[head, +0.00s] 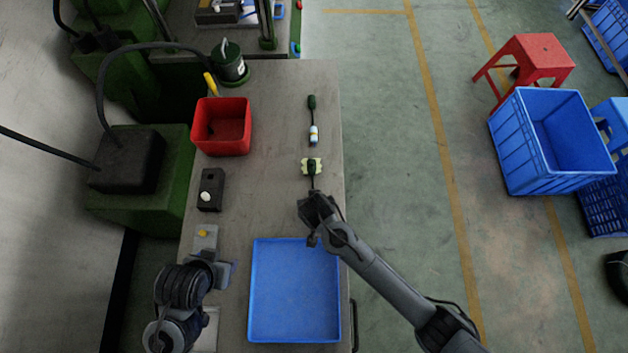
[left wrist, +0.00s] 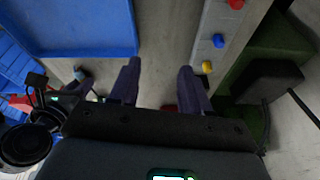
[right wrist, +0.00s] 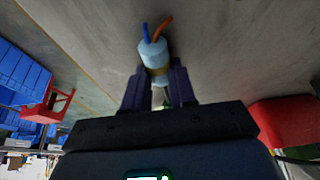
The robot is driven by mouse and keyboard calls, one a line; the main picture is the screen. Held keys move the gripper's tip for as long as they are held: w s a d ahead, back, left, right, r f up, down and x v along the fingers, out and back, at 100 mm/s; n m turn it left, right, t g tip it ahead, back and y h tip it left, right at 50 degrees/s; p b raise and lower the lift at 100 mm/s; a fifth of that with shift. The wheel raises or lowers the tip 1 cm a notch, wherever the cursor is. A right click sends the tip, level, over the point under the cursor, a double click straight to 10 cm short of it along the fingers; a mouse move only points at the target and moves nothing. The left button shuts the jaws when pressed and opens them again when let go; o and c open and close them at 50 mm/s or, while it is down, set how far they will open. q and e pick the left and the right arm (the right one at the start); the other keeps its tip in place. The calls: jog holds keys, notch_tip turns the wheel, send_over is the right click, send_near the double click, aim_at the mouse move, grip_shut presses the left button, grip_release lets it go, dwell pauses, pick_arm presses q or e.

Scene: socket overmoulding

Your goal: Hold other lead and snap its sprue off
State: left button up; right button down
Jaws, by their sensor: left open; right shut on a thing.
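The near lead has a dark green body (head: 311,172) with a cream sprue (head: 305,167) around it, right of the table's middle. My right gripper (right wrist: 160,88) is shut on this lead just below the body in the head view. In the right wrist view its pale blue sleeve (right wrist: 154,58) with blue and orange wire ends shows at the fingertips. Whether it is clear of the table I cannot tell. Another lead (head: 312,104), dark green with a pale sleeve and no sprue visible, lies farther back. My left gripper (left wrist: 158,75) is open and empty, beside the blue tray.
An empty-looking blue tray (head: 295,290) lies at the table's front. A red bin (head: 221,148), a dark box with a white knob (head: 210,190) and a button box (head: 204,240) stand along the left. The table between bin and leads is clear.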

pick_arm(q)
jog(key=w+d+f+m, duration=0.2)
jog(key=w+d+f, duration=0.2)
jog(key=w, duration=0.4)
jog(key=m+g, duration=0.3)
jog(key=m, duration=0.7)
send_near(312, 162)
jog(key=f, duration=1)
jog(key=shift+w, duration=0.25)
jog(key=c, duration=0.8)
